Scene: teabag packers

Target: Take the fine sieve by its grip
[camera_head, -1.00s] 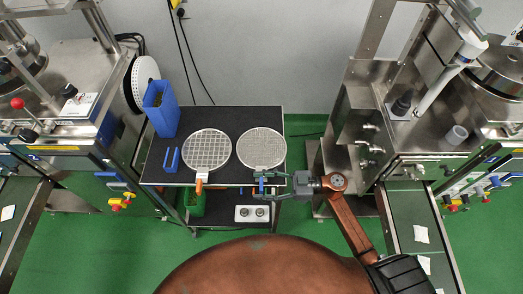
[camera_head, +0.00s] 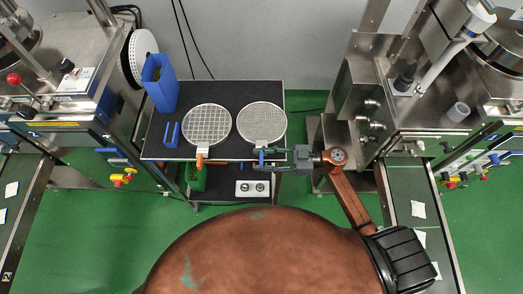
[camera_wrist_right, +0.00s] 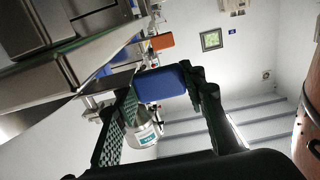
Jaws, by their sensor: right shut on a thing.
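The fine sieve (camera_head: 261,118), a round, pale, closely meshed disc, lies at the right of the black table top. Its blue grip (camera_head: 261,156) points to the table's front edge. My right gripper (camera_head: 264,160) reaches it from the right and is shut on the blue grip. In the right wrist view the blue grip (camera_wrist_right: 160,84) lies between the two fingers (camera_wrist_right: 165,98). The fingers hide part of the grip in the head view. A coarser sieve (camera_head: 206,124) with an orange grip (camera_head: 199,161) lies to the left. My left gripper is out of view.
A blue holder (camera_head: 160,85) stands at the table's (camera_head: 230,92) back left, with a blue U-shaped piece (camera_head: 171,134) in front of it. Steel machines (camera_head: 360,95) flank the table on both sides. A lower shelf holds a white two-socket panel (camera_head: 252,188).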

